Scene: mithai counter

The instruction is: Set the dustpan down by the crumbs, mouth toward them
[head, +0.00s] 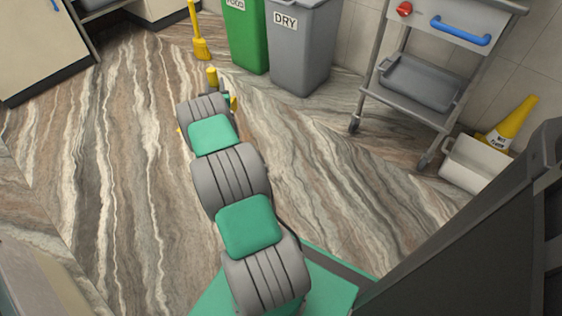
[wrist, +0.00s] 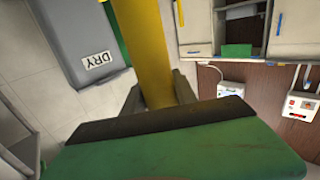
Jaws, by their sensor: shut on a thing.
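My gripper (wrist: 156,94) is shut on a yellow bar, which I take to be the dustpan's handle (wrist: 147,45). In the wrist view the bar runs up between the two dark fingers. In the head view the yellow handle end (head: 212,76) sticks up just beyond my wrist. Small yellow bits also show at both sides of the wrist. My arm hides most of the dustpan, so I cannot tell where its mouth points or whether it touches the floor. I cannot make out any crumbs in either view.
A yellow broom (head: 200,47) stands left of a green bin (head: 246,38) and a grey bin (head: 300,50) marked DRY. A grey trolley (head: 425,85) is at the right, with a white tub (head: 475,168) and a yellow cone (head: 512,123). The streaked floor (head: 110,150) left of my arm is clear.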

